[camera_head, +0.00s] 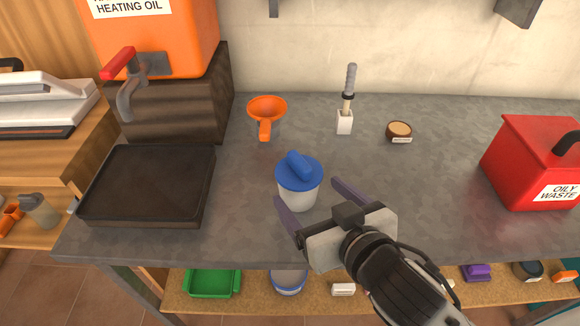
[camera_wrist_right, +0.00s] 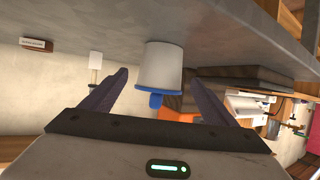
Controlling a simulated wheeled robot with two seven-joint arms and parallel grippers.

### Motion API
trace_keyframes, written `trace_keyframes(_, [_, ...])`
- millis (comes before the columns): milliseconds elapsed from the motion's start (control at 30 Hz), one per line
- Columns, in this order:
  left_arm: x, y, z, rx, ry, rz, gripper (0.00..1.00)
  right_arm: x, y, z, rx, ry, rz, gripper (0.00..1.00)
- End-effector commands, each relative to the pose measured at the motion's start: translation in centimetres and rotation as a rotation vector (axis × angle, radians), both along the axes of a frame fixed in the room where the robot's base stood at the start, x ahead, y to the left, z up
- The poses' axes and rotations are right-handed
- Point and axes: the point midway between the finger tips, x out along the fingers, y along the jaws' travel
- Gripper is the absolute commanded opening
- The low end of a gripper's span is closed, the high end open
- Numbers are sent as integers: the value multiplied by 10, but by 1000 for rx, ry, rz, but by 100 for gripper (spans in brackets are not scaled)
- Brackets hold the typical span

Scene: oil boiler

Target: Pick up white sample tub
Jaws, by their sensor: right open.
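The white sample tub (camera_head: 298,196) stands upright on the grey worktop, with a blue lid (camera_head: 299,172) that has a raised blue grip on top. It also shows in the right wrist view (camera_wrist_right: 161,62), ahead of the fingers and between their lines. My right gripper (camera_head: 312,202) is open, its two purple fingers pointing at the tub from the front right. In the head view one fingertip is at the tub's left front and the other at its right. I cannot tell whether either finger touches it. My left gripper is not in view.
A black tray (camera_head: 150,183) lies left, below the orange heating oil tank (camera_head: 180,35). A red oily waste bin (camera_head: 530,160) stands right. Worktop around the tub is clear.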

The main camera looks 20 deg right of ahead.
Motion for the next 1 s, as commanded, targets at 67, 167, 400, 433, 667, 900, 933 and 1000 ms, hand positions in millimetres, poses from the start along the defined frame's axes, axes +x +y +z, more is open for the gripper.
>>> trace_keyframes(67, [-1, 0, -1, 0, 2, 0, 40, 8, 1, -4, -1, 0, 0, 81])
trace_keyframes(167, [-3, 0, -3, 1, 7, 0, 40, 23, 2, -9, -2, -2, 0, 81])
trace_keyframes(400, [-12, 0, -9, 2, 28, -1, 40, 45, 5, -19, 0, 0, 0, 81])
trace_keyframes(433, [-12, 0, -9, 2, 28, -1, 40, 47, 6, -20, 0, 0, 0, 81])
trace_keyframes(667, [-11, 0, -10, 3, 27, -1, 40, 78, 9, -30, -4, 0, -1, 81])
trace_keyframes(900, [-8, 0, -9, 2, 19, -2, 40, 94, 12, -38, 0, 2, 1, 81])
trace_keyframes(933, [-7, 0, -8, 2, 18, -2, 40, 94, 12, -38, 0, 2, 1, 81])
trace_keyframes(1000, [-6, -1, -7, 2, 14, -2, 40, 94, 12, -37, 0, 2, 1, 81])
